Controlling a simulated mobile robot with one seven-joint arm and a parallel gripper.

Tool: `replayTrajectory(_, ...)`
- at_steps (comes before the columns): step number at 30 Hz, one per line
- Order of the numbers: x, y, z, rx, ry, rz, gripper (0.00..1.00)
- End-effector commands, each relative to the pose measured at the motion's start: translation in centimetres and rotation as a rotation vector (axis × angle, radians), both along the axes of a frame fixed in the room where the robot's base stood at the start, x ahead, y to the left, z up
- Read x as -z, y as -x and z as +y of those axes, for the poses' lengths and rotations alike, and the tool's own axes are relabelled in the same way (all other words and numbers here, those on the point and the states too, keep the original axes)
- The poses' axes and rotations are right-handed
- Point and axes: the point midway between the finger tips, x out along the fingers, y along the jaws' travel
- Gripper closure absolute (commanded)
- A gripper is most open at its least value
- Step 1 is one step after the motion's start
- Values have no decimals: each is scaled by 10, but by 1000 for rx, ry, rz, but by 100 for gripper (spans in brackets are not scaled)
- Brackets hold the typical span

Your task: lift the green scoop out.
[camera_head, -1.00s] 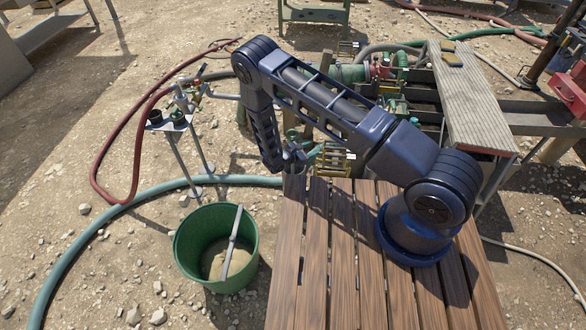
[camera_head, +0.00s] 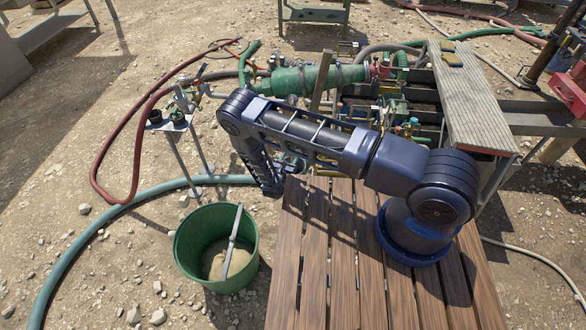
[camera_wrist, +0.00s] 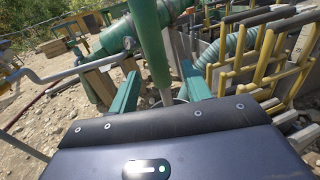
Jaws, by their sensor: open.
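A green pole (camera_wrist: 152,55) stands between the two teal fingers of my gripper (camera_wrist: 160,88) in the wrist view, its lower end beyond the fingertips. It looks like the scoop's handle, but I cannot see a scoop bowl. The fingers are apart, one on each side of the pole, and do not visibly grip it. In the head view my gripper (camera_head: 292,162) is mostly hidden by the forearm, near the far left edge of the wooden deck. I cannot make out a green scoop in the head view.
A green bucket (camera_head: 190,262) with sandy contents and a grey stick stands left of the wooden deck (camera_head: 343,270). A green pump (camera_head: 300,80) and pipework lie behind my arm. Yellow rails (camera_wrist: 262,60) stand close on the right in the wrist view. Hoses cross the ground.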

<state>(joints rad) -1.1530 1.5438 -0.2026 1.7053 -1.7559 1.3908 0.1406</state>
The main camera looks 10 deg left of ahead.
Motion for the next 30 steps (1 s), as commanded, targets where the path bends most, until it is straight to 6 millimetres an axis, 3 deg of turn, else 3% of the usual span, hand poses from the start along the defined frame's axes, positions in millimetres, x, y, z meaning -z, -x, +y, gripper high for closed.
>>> replayTrajectory(8, -1, -19, -5, 2, -1, 1, 52)
replayTrajectory(18, -4, -58, -14, 1, 0, 1, 52)
replayTrajectory(25, -4, -60, -15, 1, 0, 1, 52)
replayTrajectory(30, -4, -60, -15, 1, 0, 1, 83)
